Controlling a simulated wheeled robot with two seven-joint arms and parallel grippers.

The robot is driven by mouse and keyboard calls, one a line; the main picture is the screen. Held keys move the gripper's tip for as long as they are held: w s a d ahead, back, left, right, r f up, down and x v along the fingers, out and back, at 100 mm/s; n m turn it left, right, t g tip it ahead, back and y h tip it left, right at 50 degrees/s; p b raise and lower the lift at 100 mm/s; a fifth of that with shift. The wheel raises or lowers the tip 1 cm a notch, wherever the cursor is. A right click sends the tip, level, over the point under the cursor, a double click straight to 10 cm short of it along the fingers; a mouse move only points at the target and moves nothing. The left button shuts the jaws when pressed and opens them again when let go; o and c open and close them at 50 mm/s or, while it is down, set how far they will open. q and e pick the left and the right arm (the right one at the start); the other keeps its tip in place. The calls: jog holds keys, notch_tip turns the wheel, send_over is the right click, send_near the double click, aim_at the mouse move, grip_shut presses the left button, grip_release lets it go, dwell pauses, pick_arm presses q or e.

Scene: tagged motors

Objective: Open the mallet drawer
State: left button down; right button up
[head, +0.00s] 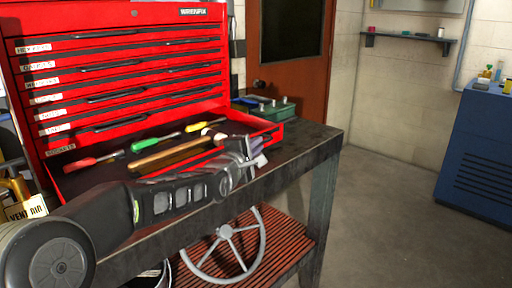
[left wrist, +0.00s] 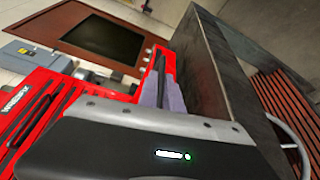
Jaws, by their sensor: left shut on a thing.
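The red tool chest (head: 130,60) stands on a dark workbench. Its bottom drawer (head: 272,132) is pulled out; the drawers above it are closed. Inside the open drawer lie a wooden-handled tool (head: 172,155), its head partly hidden by my gripper, and screwdrivers with red (head: 80,163), green (head: 141,146) and yellow (head: 196,127) handles. My left gripper (head: 259,152) is at the front of this drawer, shut on its handle. In the left wrist view the fingers (left wrist: 163,95) meet the drawer's front by the dark handle (left wrist: 170,62). The handle is mostly hidden. My right gripper is out of view.
The dark bench (head: 320,138) has its front edge just below the open drawer. A lower slatted shelf (head: 285,238) holds a grey spoked wheel (head: 225,262). A blue cabinet (head: 475,150) stands at right. The floor (head: 390,220) between is clear.

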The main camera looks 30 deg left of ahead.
pick_arm(q)
jog(key=shift+f, duration=0.1)
jog(key=c, duration=1.5)
grip_release()
jog(key=s, duration=0.6)
jog(key=shift+s+d+r, duration=0.3)
jog(key=shift+s+r, duration=0.05)
jog(key=shift+r, duration=0.05)
jog(key=shift+s, duration=0.55)
jog(key=shift+f, duration=0.1)
